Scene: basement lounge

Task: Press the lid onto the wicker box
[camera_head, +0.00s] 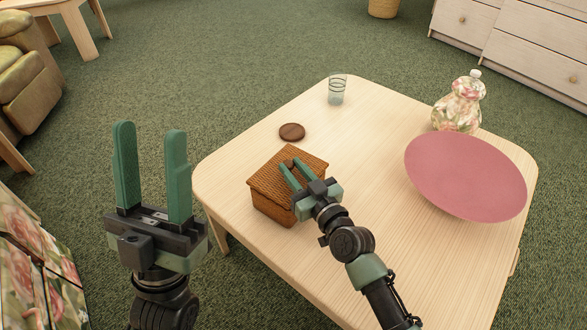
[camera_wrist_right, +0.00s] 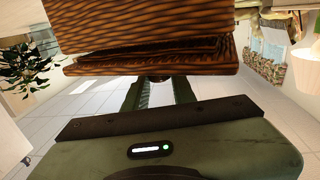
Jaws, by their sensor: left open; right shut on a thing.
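The woven brown wicker box (camera_head: 268,207) stands near the left corner of the pale table. Its wicker lid (camera_head: 268,181) lies over the top. In the right wrist view the box (camera_wrist_right: 140,18) appears upside down, with the lid (camera_wrist_right: 215,68) below it. A dark wedge-shaped gap shows between them there, so the lid looks slightly tilted and not flush. My right gripper (camera_head: 288,172) is over the lid, shut on its small dark knob (camera_wrist_right: 160,78), which is mostly hidden between the fingers. My left gripper (camera_head: 152,165) is open and empty, left of the table.
On the pale wooden table (camera_head: 240,150) are a brown disc (camera_head: 292,131) behind the box, a glass (camera_head: 337,90), a floral lidded jar (camera_head: 460,105) and a large pink round thing (camera_head: 465,177) to the right. The table's middle is clear.

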